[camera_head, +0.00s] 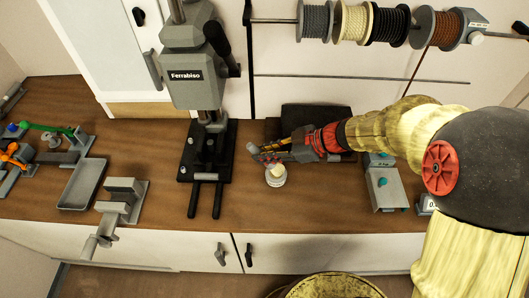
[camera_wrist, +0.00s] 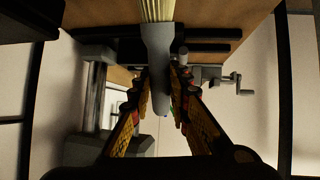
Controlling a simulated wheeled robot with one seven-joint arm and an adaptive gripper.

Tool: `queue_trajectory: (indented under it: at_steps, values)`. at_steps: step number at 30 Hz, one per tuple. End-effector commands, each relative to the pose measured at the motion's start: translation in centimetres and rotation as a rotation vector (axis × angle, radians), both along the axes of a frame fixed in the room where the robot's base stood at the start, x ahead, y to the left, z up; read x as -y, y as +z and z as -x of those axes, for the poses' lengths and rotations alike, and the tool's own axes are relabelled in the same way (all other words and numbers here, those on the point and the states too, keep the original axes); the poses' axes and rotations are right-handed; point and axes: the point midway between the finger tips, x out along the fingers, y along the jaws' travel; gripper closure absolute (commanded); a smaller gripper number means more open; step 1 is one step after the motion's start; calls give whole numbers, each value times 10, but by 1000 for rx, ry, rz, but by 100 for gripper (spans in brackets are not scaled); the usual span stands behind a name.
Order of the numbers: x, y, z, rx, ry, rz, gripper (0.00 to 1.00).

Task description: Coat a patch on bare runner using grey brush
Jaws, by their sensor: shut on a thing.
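The grey brush (camera_wrist: 157,45) shows in the wrist view as a grey handle with pale yellow bristles (camera_wrist: 156,10) at the top edge. My gripper (camera_wrist: 162,88) is shut on its handle. In the head view my gripper (camera_head: 262,154) is just above a small white jar (camera_head: 275,180). The pale bristles show at the jar's mouth; I cannot tell whether they are inside it or above it. At the far left is a rack with green, orange and plain grey pieces; the grey bar (camera_head: 57,157) may be the bare runner, but it is too small to be sure.
A drill press labelled Ferrabiso (camera_head: 187,75) stands left of my gripper. A grey vise (camera_head: 122,200) and a shallow grey tray (camera_head: 84,184) are further left. Grey boxes (camera_head: 387,187) stand to the right. The front bench strip (camera_head: 300,218) is clear.

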Motion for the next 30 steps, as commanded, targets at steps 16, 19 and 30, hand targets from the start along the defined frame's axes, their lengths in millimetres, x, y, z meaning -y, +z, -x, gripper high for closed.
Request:
queue_trajectory:
  at_steps: [16,19,30]
  values:
    - [0,4,1,-2,1,2,100]
    - [0,13,1,-1,1,2,100]
    - [0,41,0,1,1,1,100]
